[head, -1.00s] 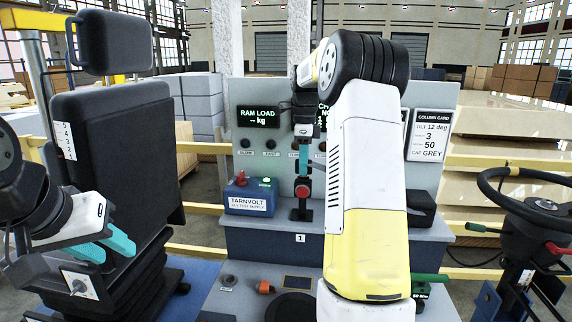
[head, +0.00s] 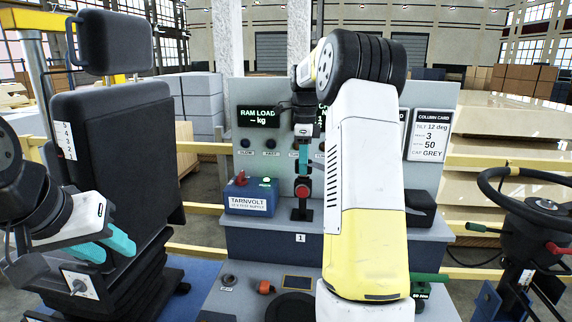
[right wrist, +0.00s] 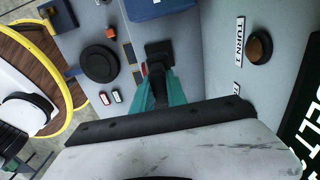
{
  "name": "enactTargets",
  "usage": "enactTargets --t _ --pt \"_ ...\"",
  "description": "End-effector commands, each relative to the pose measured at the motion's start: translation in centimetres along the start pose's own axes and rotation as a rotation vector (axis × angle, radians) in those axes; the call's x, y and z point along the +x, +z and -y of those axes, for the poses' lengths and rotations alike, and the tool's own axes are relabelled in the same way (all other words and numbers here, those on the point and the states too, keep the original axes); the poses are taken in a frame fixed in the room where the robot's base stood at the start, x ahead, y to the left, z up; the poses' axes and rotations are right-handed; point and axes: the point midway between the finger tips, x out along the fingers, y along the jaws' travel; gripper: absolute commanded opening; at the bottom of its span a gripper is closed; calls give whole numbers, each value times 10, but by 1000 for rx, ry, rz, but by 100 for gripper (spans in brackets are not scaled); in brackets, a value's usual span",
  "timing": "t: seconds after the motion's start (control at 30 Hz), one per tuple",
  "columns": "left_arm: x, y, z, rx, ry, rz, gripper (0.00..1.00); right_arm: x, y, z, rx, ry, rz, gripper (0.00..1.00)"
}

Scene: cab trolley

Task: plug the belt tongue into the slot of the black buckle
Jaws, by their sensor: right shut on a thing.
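The black buckle (head: 303,206) stands upright on a small black base on the bench, with a round red button on its front. My right gripper (head: 303,160) points down directly above it, its teal fingers close together. In the right wrist view, the right gripper (right wrist: 157,88) is shut on a dark thing between its fingers, apparently the belt tongue, mostly hidden. I cannot tell whether the tongue touches or enters the slot. My left gripper (head: 106,247) is open and empty at the left, in front of the black seat.
A blue supply box (head: 250,197) with a red knob stands left of the buckle. A grey panel (head: 262,165) with displays rises behind. The black seat (head: 118,145) fills the left, and a steering wheel (head: 545,205) stands at the right. My right arm hides the bench's middle right.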

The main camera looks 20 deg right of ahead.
Motion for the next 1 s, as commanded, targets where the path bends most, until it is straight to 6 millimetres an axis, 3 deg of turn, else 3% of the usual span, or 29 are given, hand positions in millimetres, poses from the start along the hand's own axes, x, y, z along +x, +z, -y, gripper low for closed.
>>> enactTargets --t 1.0 --pt "0 0 0 0 0 0 36 8 0 0 0 0 0 0"
